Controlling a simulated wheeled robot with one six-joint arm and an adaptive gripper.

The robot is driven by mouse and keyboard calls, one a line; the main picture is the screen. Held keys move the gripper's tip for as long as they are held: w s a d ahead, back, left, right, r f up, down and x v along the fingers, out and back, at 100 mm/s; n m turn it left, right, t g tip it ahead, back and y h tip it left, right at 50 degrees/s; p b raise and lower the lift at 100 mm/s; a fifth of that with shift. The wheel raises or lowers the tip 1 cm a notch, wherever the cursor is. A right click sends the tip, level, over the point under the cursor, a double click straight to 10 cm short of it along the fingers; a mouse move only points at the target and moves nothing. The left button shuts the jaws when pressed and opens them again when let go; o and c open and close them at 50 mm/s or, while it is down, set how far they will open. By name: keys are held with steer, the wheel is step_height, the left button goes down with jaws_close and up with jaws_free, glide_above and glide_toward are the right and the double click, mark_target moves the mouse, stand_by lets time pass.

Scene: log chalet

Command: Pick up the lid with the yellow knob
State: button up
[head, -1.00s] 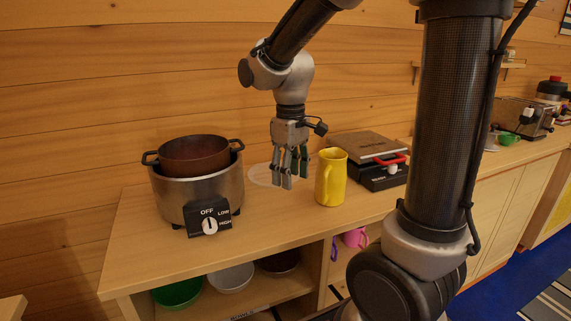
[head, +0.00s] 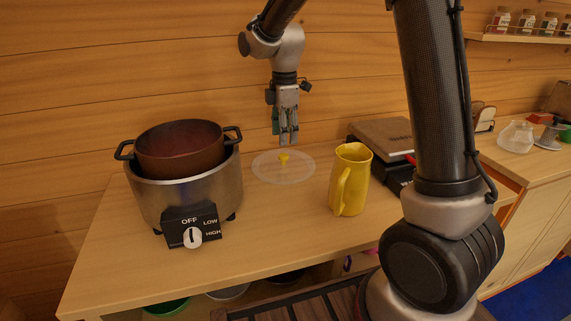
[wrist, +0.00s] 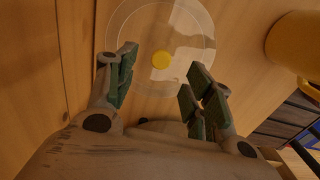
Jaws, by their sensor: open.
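The lid (head: 268,173) is a clear round disc lying flat on the wooden counter, between the cooker and the yellow jug. Its yellow knob (head: 284,158) stands up at its middle. In the wrist view the lid (wrist: 133,75) shows ahead of the fingers, with the knob (wrist: 161,59) between the two finger sides and beyond their tips. My gripper (head: 286,140) points down, open and empty, above the lid and apart from it. In the wrist view my gripper (wrist: 160,70) has its green-padded fingers spread.
A steel cooker (head: 193,207) with a brown pot (head: 180,150) stands left of the lid. A yellow jug (head: 351,180) stands to the right. Behind the jug is a dark-based appliance with a brown top (head: 383,136). A wooden wall rises behind. The counter in front of the lid is clear.

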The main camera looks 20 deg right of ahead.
mark_target(283, 155)
steer(key=f, duration=0.7)
steer(key=shift+s+a+f, duration=0.1)
steer(key=shift+a+f, duration=0.15)
steer(key=shift+f, duration=0.15)
jaws_close()
